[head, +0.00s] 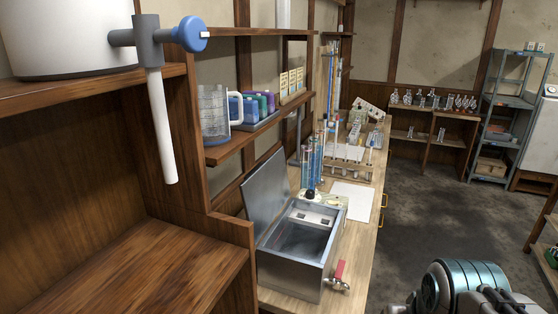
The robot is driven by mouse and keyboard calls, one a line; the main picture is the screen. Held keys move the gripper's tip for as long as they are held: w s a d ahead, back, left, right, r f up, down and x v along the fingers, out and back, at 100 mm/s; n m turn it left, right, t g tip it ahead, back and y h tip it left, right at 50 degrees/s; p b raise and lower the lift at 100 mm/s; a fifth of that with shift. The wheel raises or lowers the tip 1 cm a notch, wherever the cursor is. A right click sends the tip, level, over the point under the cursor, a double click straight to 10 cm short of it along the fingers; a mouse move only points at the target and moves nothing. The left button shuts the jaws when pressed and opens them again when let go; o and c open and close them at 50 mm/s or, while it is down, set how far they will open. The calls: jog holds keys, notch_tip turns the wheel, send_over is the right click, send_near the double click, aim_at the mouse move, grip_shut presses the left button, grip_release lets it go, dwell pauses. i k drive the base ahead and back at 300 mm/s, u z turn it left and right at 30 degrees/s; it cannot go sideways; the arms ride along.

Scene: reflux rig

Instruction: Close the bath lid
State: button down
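The bath (297,263) is an open metal box on the wooden bench at the lower middle of the head view. Its lid (265,186) is a flat grey metal panel. The lid stands up, tilted back at the bath's left side, so the bath is open. The inside of the bath looks grey, and I cannot tell if it holds liquid. A tap with a red handle (340,270) sticks out at the bath's front right. A part of my arm shows at the lower right, apart from the bath. My gripper is not in view.
A wooden shelf (232,146) with a glass jug (214,112) and coloured boxes hangs above and behind the lid. The dark floor (440,220) right of the bench is clear.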

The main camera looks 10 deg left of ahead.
aim_at(265, 189)
jog(key=z, duration=1.05)
jog(key=i, duration=3.25)
jog(key=u, duration=4)
jog(key=i, duration=0.5)
